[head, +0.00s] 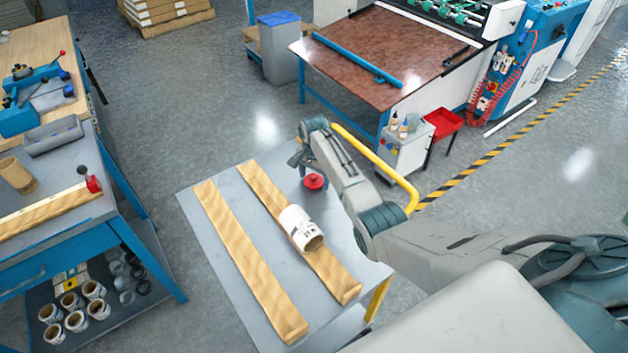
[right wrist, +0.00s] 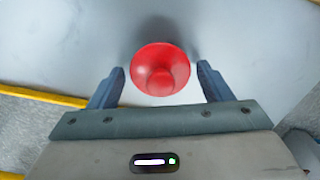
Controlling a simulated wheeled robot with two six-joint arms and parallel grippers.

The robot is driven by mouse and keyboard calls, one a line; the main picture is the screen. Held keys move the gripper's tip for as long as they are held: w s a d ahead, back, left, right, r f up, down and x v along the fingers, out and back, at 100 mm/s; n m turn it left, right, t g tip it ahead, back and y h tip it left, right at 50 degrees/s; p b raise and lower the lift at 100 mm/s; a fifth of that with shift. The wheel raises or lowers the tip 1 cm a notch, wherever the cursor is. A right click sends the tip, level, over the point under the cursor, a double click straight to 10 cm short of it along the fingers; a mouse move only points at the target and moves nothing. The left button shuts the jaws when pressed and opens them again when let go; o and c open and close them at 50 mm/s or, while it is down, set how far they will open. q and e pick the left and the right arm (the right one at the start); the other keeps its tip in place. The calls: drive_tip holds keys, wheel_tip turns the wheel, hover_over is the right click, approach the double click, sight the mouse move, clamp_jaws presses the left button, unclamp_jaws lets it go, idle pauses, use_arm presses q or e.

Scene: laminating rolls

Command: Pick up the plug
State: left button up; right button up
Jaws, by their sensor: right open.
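The red plug (head: 314,182) sits on the grey table top (head: 213,231), near its right edge. In the right wrist view the plug (right wrist: 160,70) is a round red piece with a raised centre. My right gripper (head: 303,163) is just above and beside the plug. In the right wrist view its two fingers (right wrist: 160,76) are open, one on each side of the plug, with gaps to both. My left gripper is not in view.
Two long tan wooden strips (head: 240,250) lie on the table. A white roll (head: 300,228) rests on the right strip. A blue workbench (head: 50,245) with rolls on its lower shelf stands at the left. A laminating machine (head: 390,55) stands behind.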

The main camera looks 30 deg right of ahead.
drive_tip(key=c, duration=0.8)
drive_tip(key=shift+r, duration=0.1)
